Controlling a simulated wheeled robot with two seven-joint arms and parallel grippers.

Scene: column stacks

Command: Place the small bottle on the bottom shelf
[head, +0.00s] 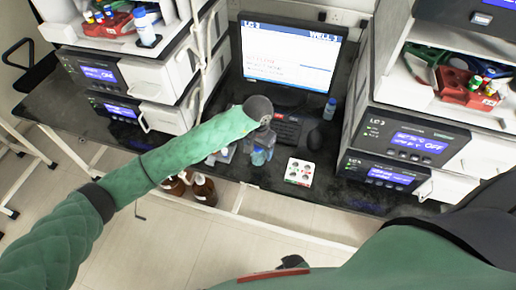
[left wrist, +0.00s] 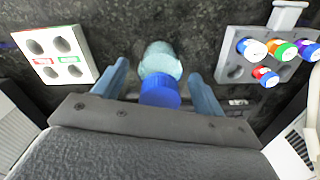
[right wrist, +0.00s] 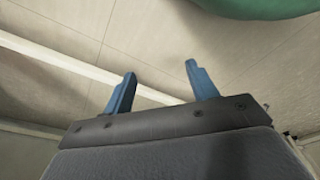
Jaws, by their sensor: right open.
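A small bottle with a blue cap (left wrist: 160,92) and a pale translucent body stands on the dark bench between the fingers of my left gripper (left wrist: 158,92). A gap shows on both sides of the cap, so the gripper is open around it. In the head view my left gripper (head: 262,147) is over the bench's front part, partly hiding the bottle (head: 259,158). My right gripper (right wrist: 158,88) is open and empty, above pale floor and a white rail. I cannot tell for sure which surface is the bottom shelf.
A white vial rack (head: 299,172) stands right of the bottle; a grey rack with coloured caps (left wrist: 262,70) is on its other side. Another small bottle (head: 330,108) stands near the monitor (head: 290,60). Instrument stacks (head: 405,140) flank the bench. Brown bottles (head: 203,190) stand below its front edge.

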